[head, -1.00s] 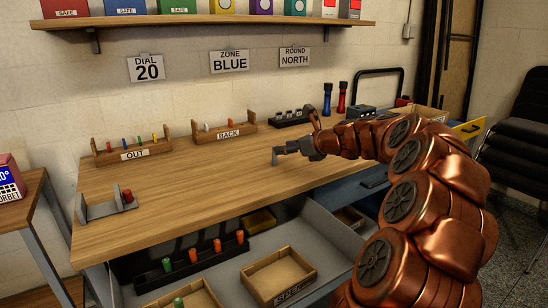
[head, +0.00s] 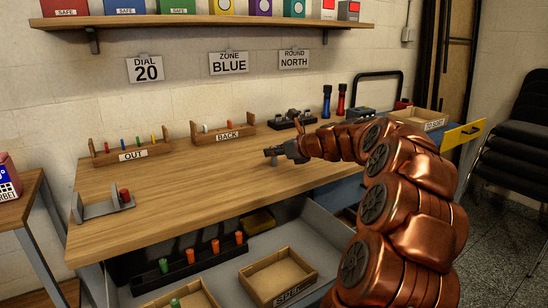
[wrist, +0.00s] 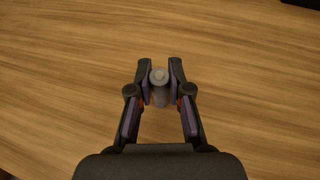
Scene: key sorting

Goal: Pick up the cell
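The cell is a small grey cylinder with a lighter round top. In the wrist view the cell (wrist: 160,88) is upright between the two fingertips, which appear to touch it from both sides. In the head view my gripper (head: 270,152) is over the middle right of the workbench, and the cell (head: 274,161) shows as a small grey stub just below the fingers. I cannot tell whether its lower end touches the bench top.
The bench top (head: 180,190) around my gripper is clear. An OUT rack (head: 133,156) and a BACK rack (head: 227,136) stand behind, with a dark rack (head: 291,122) and two flashlights (head: 333,102). A grey holder (head: 103,208) is at left, a TO SORT tray (head: 418,118) at right.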

